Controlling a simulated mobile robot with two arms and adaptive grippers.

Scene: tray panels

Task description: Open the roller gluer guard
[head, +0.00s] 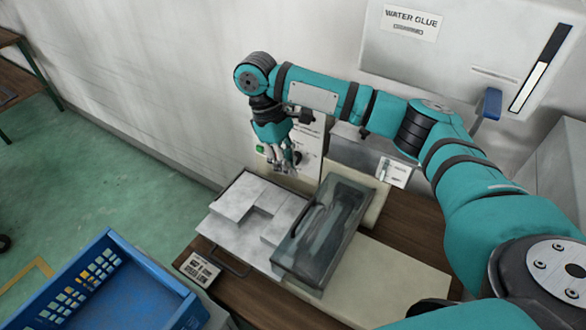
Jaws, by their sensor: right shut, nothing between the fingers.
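The roller gluer guard (322,235) is a smoky see-through cover with a bar-like handle along its left side. It lies low over the machine, and dark shapes show dimly through it. My right gripper (284,168) is shut and empty, pointing down beyond the far left end of the guard. In the picture it is in front of the control panel (310,140), close to a green button and a black knob; I cannot tell whether it touches the panel. It appears apart from the guard. My left gripper is not in view.
Pale metal plates (245,210) lie left of the guard. A blue crate (110,285) is at lower left. A "WATER GLUE" tank (465,50) hangs behind my right arm. Green floor is open at left.

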